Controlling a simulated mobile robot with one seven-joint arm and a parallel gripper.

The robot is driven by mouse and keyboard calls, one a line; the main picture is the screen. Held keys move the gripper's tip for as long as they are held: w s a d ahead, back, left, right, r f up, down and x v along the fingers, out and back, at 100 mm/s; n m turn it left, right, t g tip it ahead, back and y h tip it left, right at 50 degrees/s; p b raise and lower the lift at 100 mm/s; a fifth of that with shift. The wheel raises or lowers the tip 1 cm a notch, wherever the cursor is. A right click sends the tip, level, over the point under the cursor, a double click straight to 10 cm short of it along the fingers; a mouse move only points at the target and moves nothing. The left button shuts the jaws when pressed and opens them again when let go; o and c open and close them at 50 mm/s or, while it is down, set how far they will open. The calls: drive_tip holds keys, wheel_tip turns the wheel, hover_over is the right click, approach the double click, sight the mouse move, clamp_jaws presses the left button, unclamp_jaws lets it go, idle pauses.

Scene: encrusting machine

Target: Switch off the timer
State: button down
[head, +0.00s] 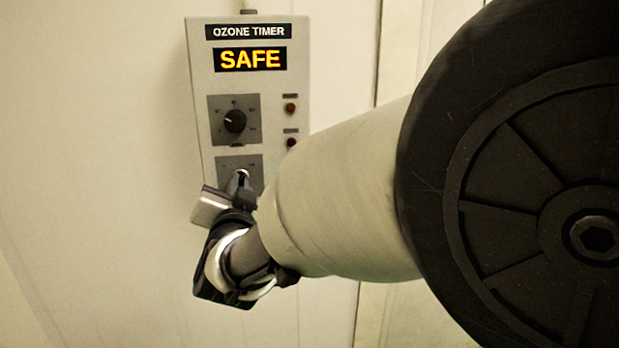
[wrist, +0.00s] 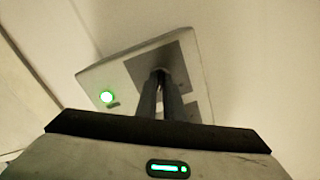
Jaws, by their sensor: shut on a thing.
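The ozone timer (head: 197,75) is a light grey box on the wall, with an "OZONE TIMER" label and a display (head: 250,59) reading "SAFE" in yellow. A black round dial (head: 235,121) sits on a dark plate below the display. A second grey plate (head: 232,161) lies under the dial, with a small metal switch (head: 243,174) mostly hidden by my gripper. My gripper (head: 240,182) is at this lower plate. In the wrist view its two dark fingers (wrist: 160,95) are close together, with their tips at the switch on the grey plate (wrist: 181,56).
Two reddish indicator lamps, an upper one (head: 291,108) and a lower one (head: 292,142), are on the timer's right side and look unlit. The pale wall (head: 100,150) to the left is clear.

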drive_tip(key=shift+n+p, duration=3.3)
drive_tip(key=shift+n, duration=4)
drive_tip(key=c, duration=1.9)
unclamp_jaws()
drive_tip(key=shift+o, duration=0.2)
drive_tip(key=shift+d, duration=0.1)
